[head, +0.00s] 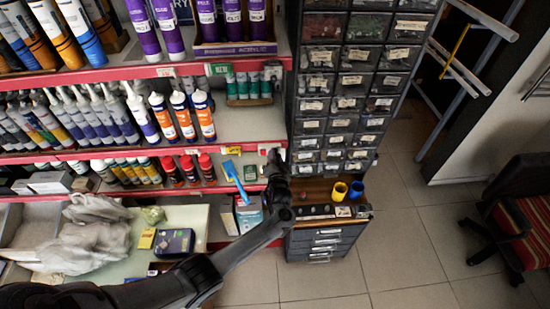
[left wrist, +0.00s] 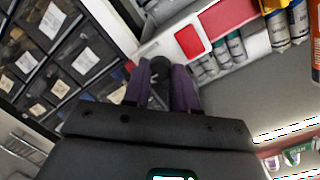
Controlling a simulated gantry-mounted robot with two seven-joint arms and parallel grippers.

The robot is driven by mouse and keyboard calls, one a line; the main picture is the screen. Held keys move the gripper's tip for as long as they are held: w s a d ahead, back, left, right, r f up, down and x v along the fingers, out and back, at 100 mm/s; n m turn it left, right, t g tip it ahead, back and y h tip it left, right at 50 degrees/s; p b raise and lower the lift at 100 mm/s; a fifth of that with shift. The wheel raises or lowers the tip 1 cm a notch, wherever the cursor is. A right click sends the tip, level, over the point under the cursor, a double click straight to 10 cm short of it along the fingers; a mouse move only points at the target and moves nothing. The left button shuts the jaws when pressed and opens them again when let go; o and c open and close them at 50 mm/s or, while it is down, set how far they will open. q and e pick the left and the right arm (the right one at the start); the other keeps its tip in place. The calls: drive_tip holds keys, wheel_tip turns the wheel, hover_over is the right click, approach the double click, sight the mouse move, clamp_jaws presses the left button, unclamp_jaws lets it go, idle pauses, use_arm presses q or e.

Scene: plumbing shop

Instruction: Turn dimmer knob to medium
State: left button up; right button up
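A dark round knob (left wrist: 161,66) shows in the left wrist view against a pale plate (left wrist: 160,47) beside the drawer cabinet. My left gripper (left wrist: 162,82) has its two fingers parted, one on each side of the knob. I cannot tell whether the fingers press on it or stand just clear of it. In the head view my left gripper (head: 274,160) is at the shelf's right end, next to the cabinet, and hides the knob there. The knob's setting cannot be read. My right gripper is in neither view.
A black drawer cabinet (head: 347,82) stands right of the gripper, with yellow and blue cups (head: 347,190) on the ledge below. Red-edged shelves (head: 245,140) with bottles lie to the left. A blue tool (head: 236,180) hangs close left of my arm.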

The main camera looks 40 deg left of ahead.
use_arm(q)
drive_tip(key=shift+o, duration=0.9)
drive_tip(key=v, duration=1)
drive_tip(key=shift+s+d, duration=0.25)
drive_tip(key=shift+d, duration=0.05)
